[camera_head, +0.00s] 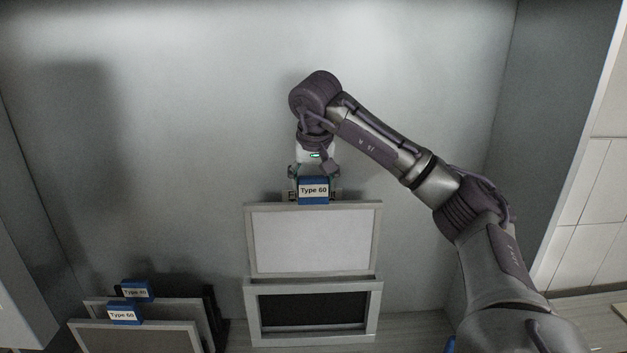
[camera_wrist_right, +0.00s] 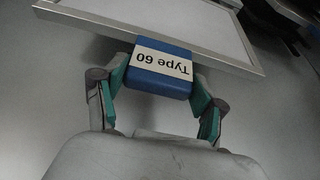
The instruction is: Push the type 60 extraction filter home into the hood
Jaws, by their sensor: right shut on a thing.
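The type 60 filter (camera_head: 313,241) is a pale flat panel in a grey frame, with a blue tab (camera_head: 313,190) labelled "Type 60" on its top edge. My right gripper (camera_head: 314,184) is shut on this tab from above; the right wrist view shows both fingers (camera_wrist_right: 160,86) against the tab's sides. The filter hangs upright directly above a grey frame (camera_head: 252,315) with a dark opening, which looks like the hood's slot. The filter's lower edge is close to that frame's top rim; I cannot tell whether it has entered. My left gripper is not in view.
At lower left stand other framed filters with blue tabs. The front one (camera_head: 123,313) reads "Type 60"; the label of the one behind (camera_head: 136,291) is hard to read. A dark upright piece (camera_head: 213,318) stands beside them. Grey walls enclose the space; a tiled wall is at right.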

